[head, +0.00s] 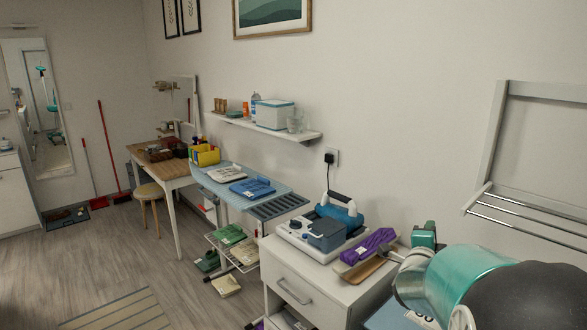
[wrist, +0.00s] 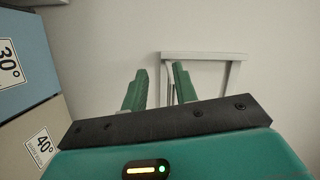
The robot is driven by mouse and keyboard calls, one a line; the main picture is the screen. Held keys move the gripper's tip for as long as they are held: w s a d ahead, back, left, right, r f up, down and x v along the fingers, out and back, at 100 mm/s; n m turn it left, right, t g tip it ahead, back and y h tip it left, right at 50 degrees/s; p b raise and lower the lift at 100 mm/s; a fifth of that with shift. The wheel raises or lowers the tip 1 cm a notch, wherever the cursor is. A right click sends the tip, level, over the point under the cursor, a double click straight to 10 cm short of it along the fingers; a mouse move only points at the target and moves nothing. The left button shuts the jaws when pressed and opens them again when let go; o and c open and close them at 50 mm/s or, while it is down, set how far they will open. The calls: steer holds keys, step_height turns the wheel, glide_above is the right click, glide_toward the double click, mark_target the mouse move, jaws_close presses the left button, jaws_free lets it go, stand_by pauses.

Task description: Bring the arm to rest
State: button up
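My gripper (wrist: 160,88) shows in the wrist view with its two green fingers apart. Nothing is between them, and pale wall and a grey frame lie behind them. In the head view my teal and dark arm (head: 465,280) fills the lower right corner, in front of the wall and beside the white cabinet. My fingertips cannot be made out clearly there.
A white cabinet (head: 318,292) carries a white-and-blue device (head: 320,238) and a purple item (head: 368,246). A wall rack (head: 530,215) hangs at right. Labelled blue (wrist: 22,62) and beige (wrist: 30,125) boxes stand close at left in the wrist view. The floor at left is mostly clear.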

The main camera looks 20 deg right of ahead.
steer(key=s+a+n+y, duration=0.2)
steer(key=a+n+y, duration=0.4)
steer(key=a, duration=0.6)
steer(key=s+a+n+y, duration=0.2)
steer(key=a+n+y, duration=0.3)
steer(key=a+n, duration=0.45)
steer(key=s+a+f+n+g+y, duration=0.1)
steer(key=s+a+f+n+g, duration=0.1)
steer(key=s+a, duration=0.4)
steer(key=s+a+f+n+g+y, duration=0.1)
steer(key=s+a+n+g, duration=0.4)
steer(key=s, duration=0.6)
steer(key=shift+s+a+f+n, duration=0.45)
steer(key=shift+a+n, duration=0.15)
steer(key=shift+n, duration=0.45)
steer(key=shift+d, duration=0.15)
